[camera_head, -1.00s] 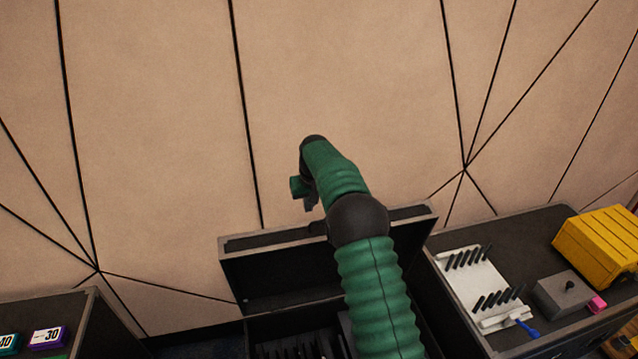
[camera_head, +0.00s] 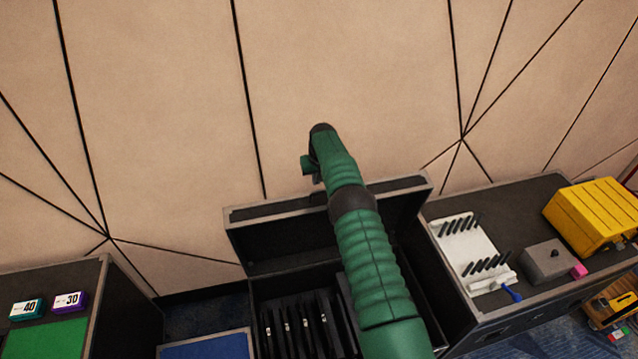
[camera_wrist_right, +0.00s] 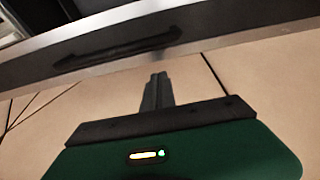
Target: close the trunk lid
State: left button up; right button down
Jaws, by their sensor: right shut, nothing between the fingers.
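The trunk lid (camera_head: 285,232) stands open at the back of a black trunk with grey edges. Inside the trunk, several dark upright panels (camera_head: 300,330) show. My green right arm reaches across the trunk and hides part of the lid and interior. My right gripper (camera_head: 311,172) is above and beyond the lid's top edge, near the wall, and only partly shows. In the right wrist view, the right gripper (camera_wrist_right: 157,78) is shut and empty, and the grey-edged lid rim (camera_wrist_right: 110,38) runs across the top. I cannot see contact between them. My left gripper is out of view.
A case at right holds a white rack (camera_head: 465,245) with black pegs, a grey box (camera_head: 545,262) and a yellow toolbox (camera_head: 592,215). A case at left carries two labelled boxes (camera_head: 68,301) and a green panel (camera_head: 50,338). The panelled wall (camera_head: 160,130) stands close behind.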

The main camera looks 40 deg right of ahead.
jog(key=shift+s+a+r+p, duration=0.3)
jog(key=shift+s+r+p, duration=0.15)
jog(key=shift+p, duration=0.15)
jog(key=shift+s+a+r+p, duration=0.15)
jog(key=shift+s+a+p, duration=0.6)
jog(key=shift+s+p, duration=0.2)
jog(key=shift+s+a, duration=0.15)
jog(key=shift+s, duration=0.15)
jog(key=shift+f, duration=0.2)
jog(key=shift+f, duration=0.15)
jog(key=shift+f, duration=0.1)
